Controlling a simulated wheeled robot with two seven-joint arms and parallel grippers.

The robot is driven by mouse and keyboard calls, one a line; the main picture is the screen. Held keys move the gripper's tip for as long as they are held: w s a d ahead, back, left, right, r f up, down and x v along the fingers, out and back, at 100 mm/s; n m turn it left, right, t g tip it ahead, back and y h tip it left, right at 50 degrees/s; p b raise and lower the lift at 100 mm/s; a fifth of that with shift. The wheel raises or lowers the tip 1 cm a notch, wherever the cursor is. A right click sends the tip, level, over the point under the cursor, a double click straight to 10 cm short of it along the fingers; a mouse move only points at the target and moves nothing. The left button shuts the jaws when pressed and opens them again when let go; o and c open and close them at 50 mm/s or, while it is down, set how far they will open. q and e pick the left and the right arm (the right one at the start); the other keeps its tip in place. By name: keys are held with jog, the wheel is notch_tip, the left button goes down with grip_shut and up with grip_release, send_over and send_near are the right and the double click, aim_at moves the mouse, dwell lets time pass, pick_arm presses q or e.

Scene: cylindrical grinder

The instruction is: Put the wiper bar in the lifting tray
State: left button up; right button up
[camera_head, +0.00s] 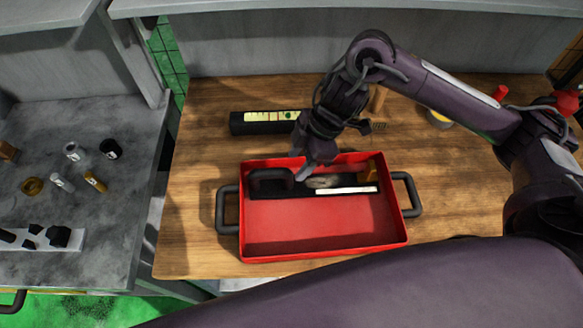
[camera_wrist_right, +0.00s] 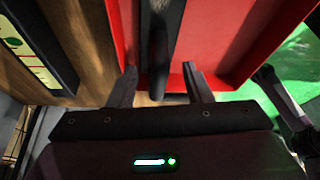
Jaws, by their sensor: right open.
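The red lifting tray (camera_head: 325,232) stands on the wooden bench, with a black handle at each end. Inside it, along the far side, lies a black piece with a loop-shaped grip (camera_head: 270,177) and a white strip (camera_head: 346,190); I take it for the wiper bar, but cannot be sure. My right gripper (camera_head: 309,172) is open above the tray's far side, by the black piece. In the right wrist view, a black bar (camera_wrist_right: 160,42) ends between the open fingers (camera_wrist_right: 160,86), apart from both. The arm hides part of the tray's far rim. My left gripper is out of view.
A black case with a yellow-green label (camera_head: 265,120) lies behind the tray. A yellow-brown block (camera_head: 371,167) is in the tray's far right corner. A grey bench (camera_head: 110,215) with several small parts is at the left.

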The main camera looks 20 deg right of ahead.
jog(key=v, duration=0.5)
jog(key=shift+d+r+p, duration=0.15)
jog(key=shift+r+p, duration=0.15)
jog(key=shift+p, duration=0.05)
